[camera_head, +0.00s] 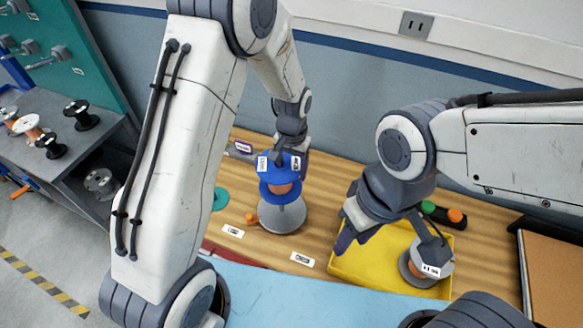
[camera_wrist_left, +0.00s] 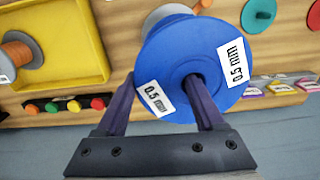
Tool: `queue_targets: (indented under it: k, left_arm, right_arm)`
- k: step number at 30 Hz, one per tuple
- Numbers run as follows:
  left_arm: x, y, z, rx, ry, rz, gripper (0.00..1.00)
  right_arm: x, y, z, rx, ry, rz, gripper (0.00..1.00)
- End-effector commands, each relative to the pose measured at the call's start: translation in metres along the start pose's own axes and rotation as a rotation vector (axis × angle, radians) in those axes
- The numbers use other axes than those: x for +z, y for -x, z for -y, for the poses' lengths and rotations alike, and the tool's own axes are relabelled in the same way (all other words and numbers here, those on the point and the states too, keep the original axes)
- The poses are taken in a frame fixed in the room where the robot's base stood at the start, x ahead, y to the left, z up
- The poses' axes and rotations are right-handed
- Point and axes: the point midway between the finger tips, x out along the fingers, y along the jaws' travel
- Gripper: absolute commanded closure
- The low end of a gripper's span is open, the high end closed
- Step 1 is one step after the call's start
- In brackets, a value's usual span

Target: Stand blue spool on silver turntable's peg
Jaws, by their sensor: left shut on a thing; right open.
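The blue spool (camera_head: 281,190), with copper-coloured winding and white "0.5 mm" labels, is upright over the silver turntable (camera_head: 284,217). My left gripper (camera_head: 283,160) is shut on its upper flange. In the left wrist view, the blue spool (camera_wrist_left: 180,62) sits between the two fingers of my left gripper (camera_wrist_left: 163,103), with part of the silver turntable (camera_wrist_left: 165,16) behind it. The peg is hidden, so I cannot tell whether the spool is around it or just above it. My right gripper (camera_head: 390,232) is open over the yellow tray.
The yellow tray (camera_head: 350,268) holds a grey spool with orange-brown winding (camera_head: 418,270). A teal disc (camera_head: 220,198) and an orange knob (camera_head: 251,217) are beside the turntable. Coloured buttons (camera_wrist_left: 66,104) line the bench. A side table (camera_head: 60,110) at left carries several spools.

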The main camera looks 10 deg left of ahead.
Motion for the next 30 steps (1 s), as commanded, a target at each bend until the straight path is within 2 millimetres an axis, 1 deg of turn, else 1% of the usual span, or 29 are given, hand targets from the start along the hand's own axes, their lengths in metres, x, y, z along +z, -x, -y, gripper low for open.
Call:
queue_targets:
  k: [13, 30]
  left_arm:
    - [-0.001, -0.001, 0.0, 0.0, 0.0, -0.002, 1.0]
    - [-0.001, -0.019, 0.0, 0.0, 0.0, -0.002, 1.0]
  right_arm:
    - [0.0, 0.0, 0.0, 0.0, 0.0, 0.0, 0.58]
    - [0.001, -0.012, -0.001, 0.0, 0.0, 0.0, 0.58]
